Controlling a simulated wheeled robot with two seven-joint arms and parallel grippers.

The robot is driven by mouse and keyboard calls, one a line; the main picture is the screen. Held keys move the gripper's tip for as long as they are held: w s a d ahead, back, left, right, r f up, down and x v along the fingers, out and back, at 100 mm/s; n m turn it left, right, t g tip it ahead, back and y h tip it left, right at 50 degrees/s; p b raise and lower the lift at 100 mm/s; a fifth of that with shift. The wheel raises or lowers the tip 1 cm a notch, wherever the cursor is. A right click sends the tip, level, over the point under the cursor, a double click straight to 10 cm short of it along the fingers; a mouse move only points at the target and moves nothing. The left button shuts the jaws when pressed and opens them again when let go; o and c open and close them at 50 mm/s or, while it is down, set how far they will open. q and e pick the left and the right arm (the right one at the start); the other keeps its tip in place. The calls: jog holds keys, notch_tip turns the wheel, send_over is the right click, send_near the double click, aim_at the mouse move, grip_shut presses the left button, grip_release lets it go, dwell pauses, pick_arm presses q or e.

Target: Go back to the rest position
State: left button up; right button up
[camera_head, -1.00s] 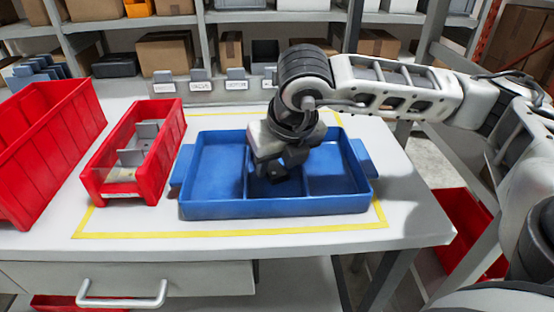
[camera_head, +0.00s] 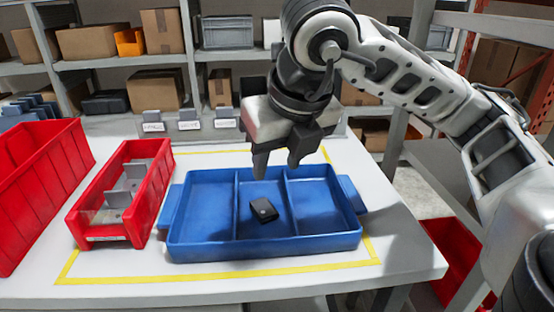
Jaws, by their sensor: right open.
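My right gripper (camera_head: 277,164) is open and empty. It hangs above the blue tray (camera_head: 264,248), over the back of its middle compartment, with its fingers pointing down. A small black block (camera_head: 263,210) lies in the tray's middle compartment, below the gripper and apart from it. The left and right compartments look empty. My left gripper is not in the view.
A red bin (camera_head: 120,229) with grey dividers stands left of the tray, and a larger red bin (camera_head: 40,195) stands farther left. Labelled holders (camera_head: 190,118) line the table's back. Shelves with boxes (camera_head: 155,88) stand behind. Yellow tape (camera_head: 215,275) surrounds the tray.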

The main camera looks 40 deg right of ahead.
aim_at(263, 205)
jog(key=shift+f, duration=0.1)
jog(key=x, duration=1.2)
jog(key=shift+f+b, duration=0.35)
jog(key=shift+b, duration=0.05)
jog(key=shift+w+r+p, duration=0.1)
jog(key=shift+r+p, duration=0.3)
jog(key=shift+r, duration=1)
